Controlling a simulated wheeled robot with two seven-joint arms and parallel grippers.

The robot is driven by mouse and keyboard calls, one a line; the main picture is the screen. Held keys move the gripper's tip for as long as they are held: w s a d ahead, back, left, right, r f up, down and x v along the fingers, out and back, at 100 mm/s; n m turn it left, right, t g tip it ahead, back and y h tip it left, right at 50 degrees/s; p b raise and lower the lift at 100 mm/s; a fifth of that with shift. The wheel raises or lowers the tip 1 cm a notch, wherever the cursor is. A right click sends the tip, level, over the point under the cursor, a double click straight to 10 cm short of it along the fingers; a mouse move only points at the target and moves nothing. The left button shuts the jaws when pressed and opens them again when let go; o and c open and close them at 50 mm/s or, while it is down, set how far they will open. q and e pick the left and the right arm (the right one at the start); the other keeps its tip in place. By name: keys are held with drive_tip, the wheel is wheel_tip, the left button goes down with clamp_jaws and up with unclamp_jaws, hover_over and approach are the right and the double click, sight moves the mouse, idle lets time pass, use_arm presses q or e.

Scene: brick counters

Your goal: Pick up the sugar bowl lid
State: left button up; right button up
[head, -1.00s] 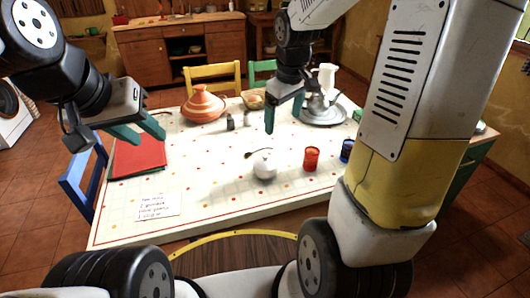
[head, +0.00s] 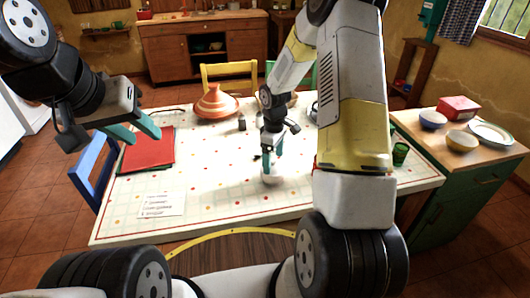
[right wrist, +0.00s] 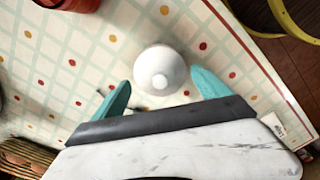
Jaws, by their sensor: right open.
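The white sugar bowl (head: 273,180) stands on the tiled table (head: 225,190), partly hidden by my right gripper. In the right wrist view its round white lid with a small knob (right wrist: 160,80) shows from above. My right gripper (head: 268,164) points down just over the bowl and is open. In the right wrist view its two teal fingers are on either side of the lid, with visible gaps; whether they are level with it I cannot tell. My left gripper (head: 138,130) is open and empty above the red folder (head: 148,150).
An orange tagine (head: 215,104) and small dark shakers (head: 242,123) stand farther back. A red container (right wrist: 68,3) shows in the right wrist view. A written note (head: 160,204) lies front left. A side counter (head: 470,165) at right holds bowls.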

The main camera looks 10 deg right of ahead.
drive_tip(key=shift+f, duration=0.85)
drive_tip(key=shift+c, duration=0.5)
drive_tip(key=c, duration=1.4)
drive_tip(key=shift+s, duration=0.15)
drive_tip(key=shift+c, duration=0.9)
